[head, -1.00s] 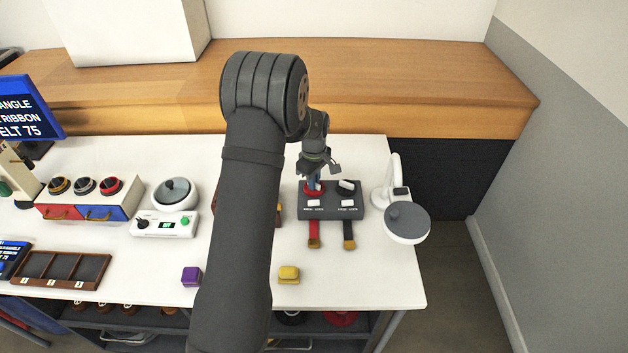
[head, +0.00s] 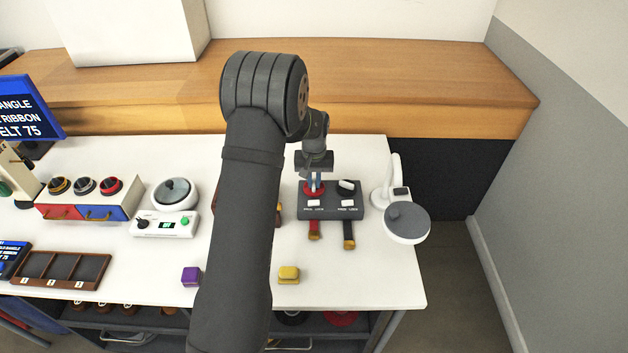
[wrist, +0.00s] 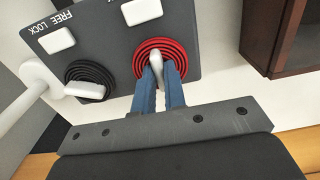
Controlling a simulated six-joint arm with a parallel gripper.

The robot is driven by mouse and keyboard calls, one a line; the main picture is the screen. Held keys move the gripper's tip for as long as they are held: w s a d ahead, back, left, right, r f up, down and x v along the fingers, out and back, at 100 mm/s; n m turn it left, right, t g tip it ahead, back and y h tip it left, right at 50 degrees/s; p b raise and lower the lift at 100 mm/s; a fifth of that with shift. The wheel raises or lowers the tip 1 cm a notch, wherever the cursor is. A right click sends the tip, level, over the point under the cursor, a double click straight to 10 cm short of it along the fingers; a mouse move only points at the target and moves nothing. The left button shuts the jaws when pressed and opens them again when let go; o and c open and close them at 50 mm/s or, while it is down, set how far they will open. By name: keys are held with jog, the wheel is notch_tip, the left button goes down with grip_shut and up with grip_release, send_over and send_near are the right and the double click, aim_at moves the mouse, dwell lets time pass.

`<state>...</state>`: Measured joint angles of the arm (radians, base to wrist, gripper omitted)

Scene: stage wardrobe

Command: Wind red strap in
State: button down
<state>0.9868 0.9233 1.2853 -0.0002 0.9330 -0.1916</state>
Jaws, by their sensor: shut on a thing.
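The dark strap box (head: 333,212) stands at the right of the white table. Its red reel (wrist: 186,50) has a white crank handle (wrist: 154,63), and my gripper (wrist: 163,82) is shut on that handle with its blue fingers. In the head view my gripper (head: 314,182) comes down over the red reel from behind. The red strap (head: 314,225) sticks out of the front of the box as a short length with a gold tip. The black strap (head: 349,232) beside it reaches further out. The black reel (wrist: 88,72) has its own white crank.
White switches (head: 313,203) sit on the box before each reel, with FREE and LOCK labels. A white lamp-like stand (head: 407,222) is close on the right. A yellow block (head: 289,273) and a purple block (head: 191,276) lie nearer the front.

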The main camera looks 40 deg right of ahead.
aim_at(314, 182)
jog(key=m, duration=0.4)
jog(key=shift+m, duration=0.3)
jog(key=m, duration=0.9)
jog(key=shift+m, duration=1.8)
jog(key=c, duration=1.5)
grip_release()
jog(key=shift+r, duration=0.1)
notch_tip(314, 182, up, 17)
jog(key=shift+r, duration=0.15)
